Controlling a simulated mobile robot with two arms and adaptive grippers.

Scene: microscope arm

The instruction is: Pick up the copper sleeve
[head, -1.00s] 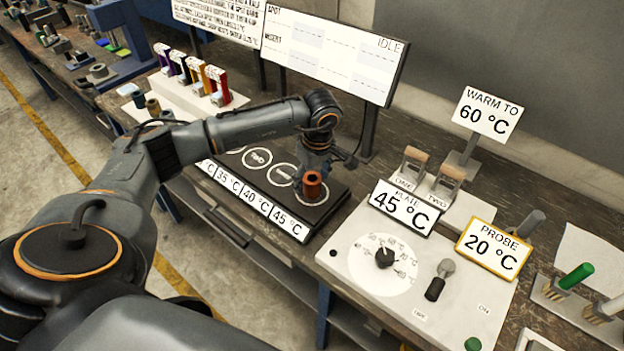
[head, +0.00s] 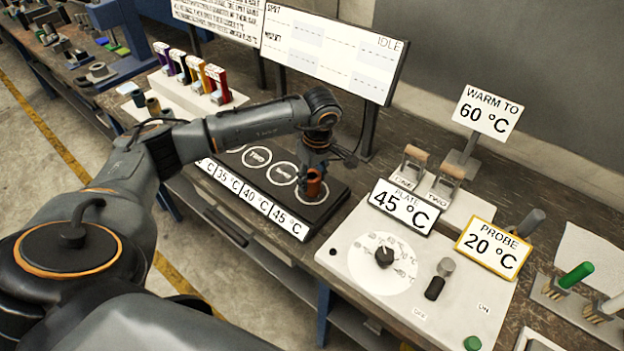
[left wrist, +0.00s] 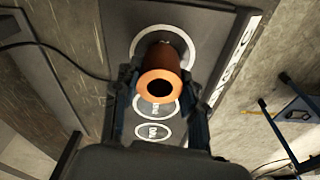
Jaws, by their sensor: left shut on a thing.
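The copper sleeve (head: 314,185) stands on the black plate (head: 335,200) at its right end, over a white ring. In the left wrist view the copper sleeve (left wrist: 161,77) shows its open round end toward the camera. My left gripper (head: 315,172) is shut on the sleeve, coming down from above and behind it. In the left wrist view the fingers of my left gripper (left wrist: 161,85) lie on either side of the sleeve. Whether the sleeve's base touches the plate is hard to tell. My right gripper is not in view.
The control panel (head: 345,290) with a dial (head: 384,257) is to the right of the plate. Signs reading 45 °C (head: 404,207) and 20 °C (head: 492,248) stand on it. A rack with several coloured holders (head: 190,92) is at the back left. A display board (head: 330,52) stands behind.

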